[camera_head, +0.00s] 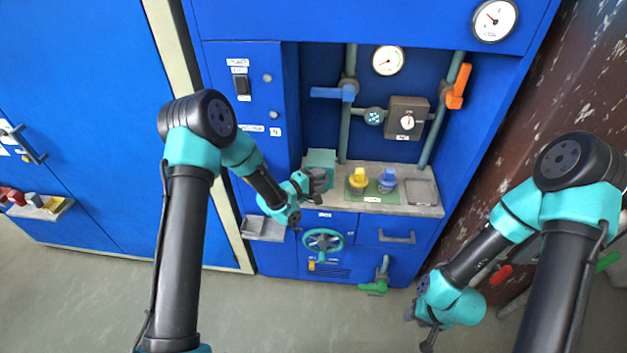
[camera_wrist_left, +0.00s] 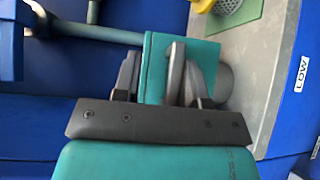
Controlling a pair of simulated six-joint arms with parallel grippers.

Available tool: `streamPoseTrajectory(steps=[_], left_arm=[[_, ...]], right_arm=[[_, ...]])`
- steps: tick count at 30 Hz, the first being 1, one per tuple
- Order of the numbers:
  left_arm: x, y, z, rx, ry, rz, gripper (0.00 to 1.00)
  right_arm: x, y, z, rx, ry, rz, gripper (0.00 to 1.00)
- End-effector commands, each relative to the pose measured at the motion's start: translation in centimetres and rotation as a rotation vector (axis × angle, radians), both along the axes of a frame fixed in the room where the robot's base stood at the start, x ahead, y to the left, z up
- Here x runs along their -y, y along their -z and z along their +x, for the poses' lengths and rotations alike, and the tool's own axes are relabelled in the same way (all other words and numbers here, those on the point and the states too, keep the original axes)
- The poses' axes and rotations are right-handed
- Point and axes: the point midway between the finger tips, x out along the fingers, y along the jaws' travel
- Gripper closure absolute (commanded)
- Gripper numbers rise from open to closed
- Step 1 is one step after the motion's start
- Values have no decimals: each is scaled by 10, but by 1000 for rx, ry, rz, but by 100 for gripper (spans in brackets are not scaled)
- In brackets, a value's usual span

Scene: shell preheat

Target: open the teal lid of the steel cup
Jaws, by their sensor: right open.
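The teal lid (camera_head: 321,156) is a square teal plate at the left end of the worktop; whether it is tilted is unclear. It also shows in the left wrist view (camera_wrist_left: 154,58), with a grey upright bar (camera_wrist_left: 176,66) in front of it. Part of a round grey body, apparently the steel cup (camera_wrist_left: 225,82), shows at its right. My left gripper (camera_head: 318,180) is at the lid; in the left wrist view its fingers (camera_wrist_left: 160,84) stand apart, with the bar between them, nearer the right finger. My right gripper (camera_head: 420,328) is open and empty at the lower right, away from the worktop.
A yellow knob (camera_head: 358,180) and a blue knob (camera_head: 387,180) stand on a green plate right of the lid. A shallow tray (camera_head: 421,192) is at the right end. Pipes with blue and orange handles rise behind. A teal handwheel (camera_head: 323,241) is below.

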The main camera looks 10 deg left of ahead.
Motion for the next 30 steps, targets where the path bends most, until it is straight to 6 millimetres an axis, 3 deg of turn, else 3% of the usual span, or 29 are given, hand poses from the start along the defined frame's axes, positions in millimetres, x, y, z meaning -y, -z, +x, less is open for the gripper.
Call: streamPoseTrajectory(steps=[8,30], left_arm=[[-14,-2,-15,-2,-2,-1,62],[-101,-14,-118,-1,-3,0,62]], right_arm=[[0,0,0,0,0,0,57],[0,0,0,0,0,0,57]])
